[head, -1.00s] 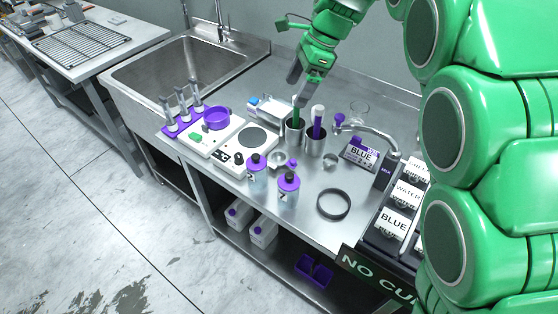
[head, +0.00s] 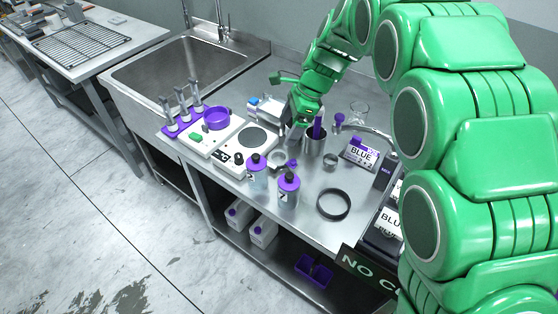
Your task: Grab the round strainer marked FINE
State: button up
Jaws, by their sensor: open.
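I cannot read the word FINE anywhere in the head view. A small round metal piece with a purple part (head: 281,167) lies behind the two purple-capped bottles; it may be the strainer, but I cannot tell. My gripper (head: 298,122) is open and points down near the steel cups at the back of the bench, behind and a little right of that piece. Its fingertips are hard to make out, and I cannot tell whether they touch anything. My gripper and wrist hide most of the left steel cup.
Purple-capped bottles (head: 289,189) stand at the front edge. A hotplate (head: 243,143) is at left, a steel cup (head: 313,146) near my gripper. The sink (head: 185,70) is at back left.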

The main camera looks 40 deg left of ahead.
send_near(280, 158)
jog(key=shift+s+a+f, duration=0.4)
jog(key=shift+s+f, duration=0.05)
jog(key=shift+s, duration=0.15)
jog(key=shift+w+x, duration=0.2)
jog(key=shift+x, duration=1.7)
jog(key=shift+w+x, duration=0.25)
jog(key=shift+x, duration=1.7)
jog(key=shift+d+f, duration=0.15)
jog(key=shift+c, duration=0.4)
jog(key=c, duration=0.8)
jog(key=shift+o, duration=0.2)
